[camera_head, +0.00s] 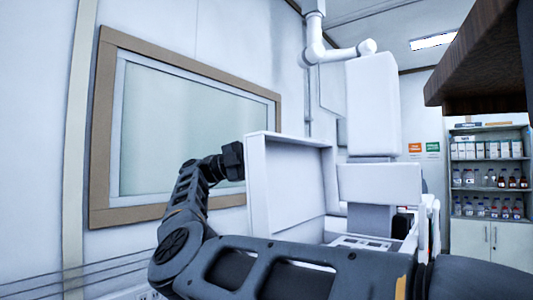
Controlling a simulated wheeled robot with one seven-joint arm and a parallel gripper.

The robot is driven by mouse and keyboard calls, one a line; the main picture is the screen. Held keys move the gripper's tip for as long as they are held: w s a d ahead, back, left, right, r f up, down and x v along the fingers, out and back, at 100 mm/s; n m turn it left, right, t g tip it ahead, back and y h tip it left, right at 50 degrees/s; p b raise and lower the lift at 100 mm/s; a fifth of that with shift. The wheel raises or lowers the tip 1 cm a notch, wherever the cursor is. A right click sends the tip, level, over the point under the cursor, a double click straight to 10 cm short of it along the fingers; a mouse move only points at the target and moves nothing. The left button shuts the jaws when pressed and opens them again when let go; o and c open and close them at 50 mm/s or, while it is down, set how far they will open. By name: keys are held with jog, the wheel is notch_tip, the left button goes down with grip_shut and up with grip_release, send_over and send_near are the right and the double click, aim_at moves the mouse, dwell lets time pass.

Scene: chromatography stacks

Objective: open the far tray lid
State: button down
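A white, shallow box-shaped lid (293,184) stands nearly upright in the middle of the view, its hollow inner side facing right. It stands at the left of the white instrument's tray opening (362,243), where pale slotted parts show. My dark grey arm crosses the bottom and bends up on the left. My gripper (236,160) is at the lid's upper left edge, on its outer side. It touches or nearly touches the lid; I cannot tell which. Its fingertips are hidden or too dark to make out. My arm hides the lower part of the tray.
A tall white instrument column (373,105) rises behind the tray, with a white duct arm (335,53) above. A framed window (180,130) is on the left wall. A dark wooden shelf (475,70) overhangs at upper right. A bottle cabinet (489,185) stands at far right.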

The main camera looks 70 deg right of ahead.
jog(key=shift+w+r, duration=0.1)
jog(key=shift+r, duration=0.15)
